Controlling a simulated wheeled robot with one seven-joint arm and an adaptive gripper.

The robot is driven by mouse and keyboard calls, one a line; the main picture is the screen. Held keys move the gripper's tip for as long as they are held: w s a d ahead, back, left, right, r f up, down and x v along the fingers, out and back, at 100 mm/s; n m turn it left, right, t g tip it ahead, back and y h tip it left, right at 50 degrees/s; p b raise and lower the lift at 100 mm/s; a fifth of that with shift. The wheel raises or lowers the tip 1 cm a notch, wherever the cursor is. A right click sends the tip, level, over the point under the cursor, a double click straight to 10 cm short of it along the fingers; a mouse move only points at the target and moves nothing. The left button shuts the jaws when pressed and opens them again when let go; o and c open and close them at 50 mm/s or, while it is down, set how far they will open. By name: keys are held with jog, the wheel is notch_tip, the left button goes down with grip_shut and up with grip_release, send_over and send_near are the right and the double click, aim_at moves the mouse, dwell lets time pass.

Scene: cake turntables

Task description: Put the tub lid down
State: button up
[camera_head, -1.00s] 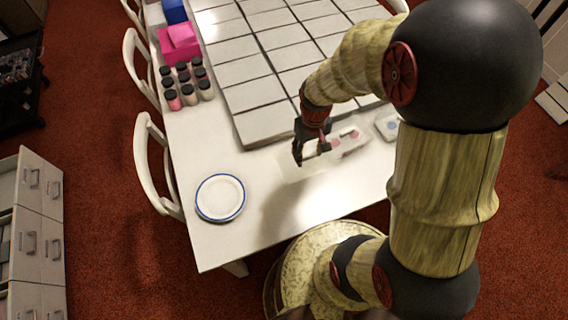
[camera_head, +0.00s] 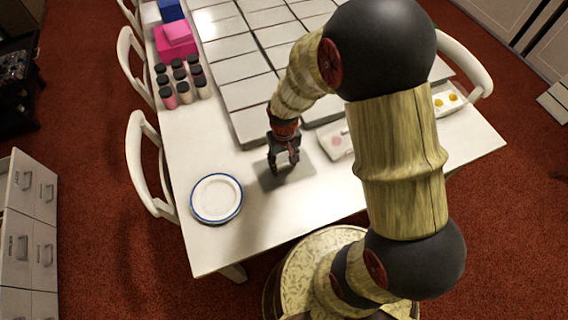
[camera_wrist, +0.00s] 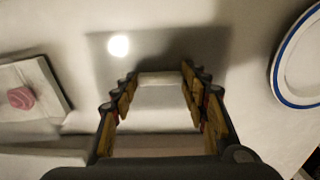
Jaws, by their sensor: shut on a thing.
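My gripper (camera_head: 284,170) is over the near part of the white table, between the plate and the tub. In the wrist view its fingers (camera_wrist: 158,82) are shut on a pale raised grip of the tub lid. The lid (camera_wrist: 105,52) looks like a see-through rectangle below the fingers, with a bright glare spot on it. In the head view the lid (camera_head: 268,182) shows as a faint grey patch under the fingertips. I cannot tell whether it touches the table. A white tub (camera_head: 327,144) with a pink item inside stands to the right, partly behind my arm.
A blue-rimmed white plate (camera_head: 217,198) lies left of my gripper. Large grey tiles (camera_head: 245,92) cover the table behind. Several dark-capped jars (camera_head: 168,97) and pink boxes (camera_head: 175,42) stand at the back left. The near table surface (camera_head: 255,235) is clear.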

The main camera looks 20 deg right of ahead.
jog(key=shift+r, duration=0.1)
jog(key=o, duration=0.9)
notch_tip(320, 180, up, 12)
jog(key=p, duration=0.4)
notch_tip(320, 180, up, 14)
jog(key=t, duration=0.3)
send_over(284, 165)
jog(key=s, duration=0.4)
jog(key=s+r+t, duration=0.2)
jog(key=s+r, duration=0.8)
jog(key=shift+r+t, duration=0.15)
jog(key=shift+t, duration=0.15)
